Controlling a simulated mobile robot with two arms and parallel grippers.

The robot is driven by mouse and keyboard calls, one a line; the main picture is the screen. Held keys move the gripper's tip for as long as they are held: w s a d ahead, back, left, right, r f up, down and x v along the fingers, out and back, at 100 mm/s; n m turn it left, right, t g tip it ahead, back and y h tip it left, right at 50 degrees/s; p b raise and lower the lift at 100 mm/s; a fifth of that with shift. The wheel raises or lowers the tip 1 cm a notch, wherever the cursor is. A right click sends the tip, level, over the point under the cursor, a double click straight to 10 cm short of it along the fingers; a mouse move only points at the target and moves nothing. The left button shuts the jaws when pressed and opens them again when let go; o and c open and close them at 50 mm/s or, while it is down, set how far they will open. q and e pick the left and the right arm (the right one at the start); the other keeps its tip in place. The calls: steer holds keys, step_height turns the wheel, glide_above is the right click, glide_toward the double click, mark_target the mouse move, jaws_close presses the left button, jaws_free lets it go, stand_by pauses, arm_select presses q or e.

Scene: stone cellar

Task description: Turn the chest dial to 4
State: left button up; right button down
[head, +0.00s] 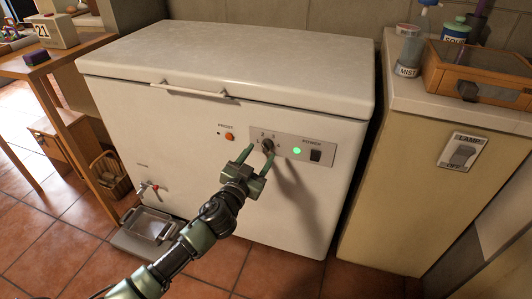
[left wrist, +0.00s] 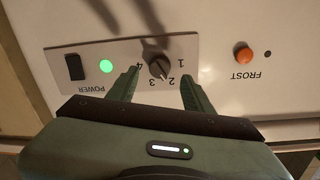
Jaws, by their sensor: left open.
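The white chest freezer (head: 200,110) stands against the wall with its lid shut. Its dark dial (head: 267,146) sits on a grey panel on the front, and it also shows in the left wrist view (left wrist: 159,67). The numbers 1 to 4 ring the dial, and its pointer appears to be near 2. My left gripper (head: 257,157) is open at the panel, one green finger on each side of the dial; the fingers (left wrist: 161,76) appear apart from it. My right gripper is not in view.
The panel holds a green light (head: 297,151) and a black power switch (head: 315,156). An orange frost button (head: 229,136) is left of the panel. A cabinet (head: 410,170) with a lamp switch (head: 463,153) stands right; a wooden table (head: 60,66) stands left. A metal tray (head: 150,226) lies below a tap.

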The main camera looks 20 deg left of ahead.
mark_target(265, 148)
arm_select(q)
steer(key=shift+w+d, duration=0.2)
steer(key=shift+w, duration=1.45)
jaws_close()
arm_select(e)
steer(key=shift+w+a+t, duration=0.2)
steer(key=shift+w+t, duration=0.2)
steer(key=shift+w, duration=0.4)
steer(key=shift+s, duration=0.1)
